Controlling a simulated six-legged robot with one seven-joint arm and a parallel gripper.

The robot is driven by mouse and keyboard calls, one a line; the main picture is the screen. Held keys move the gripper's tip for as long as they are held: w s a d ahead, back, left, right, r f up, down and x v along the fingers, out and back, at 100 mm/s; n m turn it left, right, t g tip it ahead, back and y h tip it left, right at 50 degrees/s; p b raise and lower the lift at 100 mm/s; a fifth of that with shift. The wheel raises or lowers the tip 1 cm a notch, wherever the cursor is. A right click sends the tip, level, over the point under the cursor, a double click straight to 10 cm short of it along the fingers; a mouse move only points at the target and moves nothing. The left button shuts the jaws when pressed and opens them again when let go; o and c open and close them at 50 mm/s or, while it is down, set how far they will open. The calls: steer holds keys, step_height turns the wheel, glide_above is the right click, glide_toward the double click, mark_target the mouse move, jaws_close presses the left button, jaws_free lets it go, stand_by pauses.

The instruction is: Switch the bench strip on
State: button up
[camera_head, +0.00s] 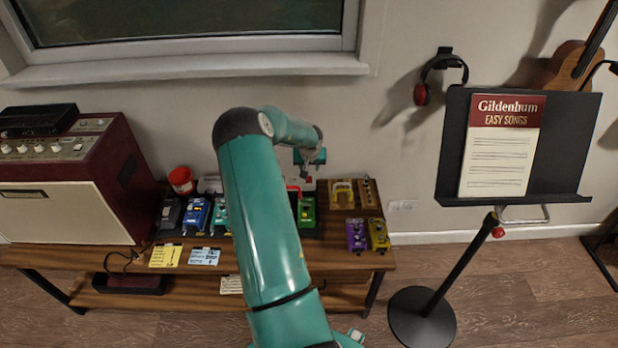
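A pale, long object (210,184) lies at the back of the wooden bench (345,265), behind a row of pedals. It looks like the bench strip. My teal arm crosses in front of its middle, and a pale piece with red beside it shows right of the arm. I cannot make out a switch or its position. My gripper (304,172) points down over the back of the bench, near the pale piece on the right. It is small and dark here, and its finger gap is not clear. I cannot tell whether it touches anything.
Blue (196,214), green (307,212), purple (356,234) and yellow (378,234) pedals sit on the bench. A maroon amplifier (70,180) and a red container (182,181) stand left. A music stand (500,150) stands right, with clear floor between it and the bench.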

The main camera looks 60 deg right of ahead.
mark_target(309, 179)
steer(key=x, duration=1)
jaws_close()
steer(key=shift+w, duration=0.1)
steer(key=shift+w+d+r+g+y, duration=0.15)
steer(key=shift+g+y, duration=0.1)
steer(key=shift+y, duration=0.3)
steer(key=shift+w+d+f+g+y, duration=0.1)
steer(key=shift+g+y, duration=0.2)
steer(key=shift+y, duration=0.3)
steer(key=shift+w+d+r+g+y, duration=0.15)
steer(key=shift+g+y, duration=0.1)
steer(key=shift+y, duration=0.3)
steer(key=shift+s, duration=0.1)
jaws_free()
steer(key=shift+s, duration=0.1)
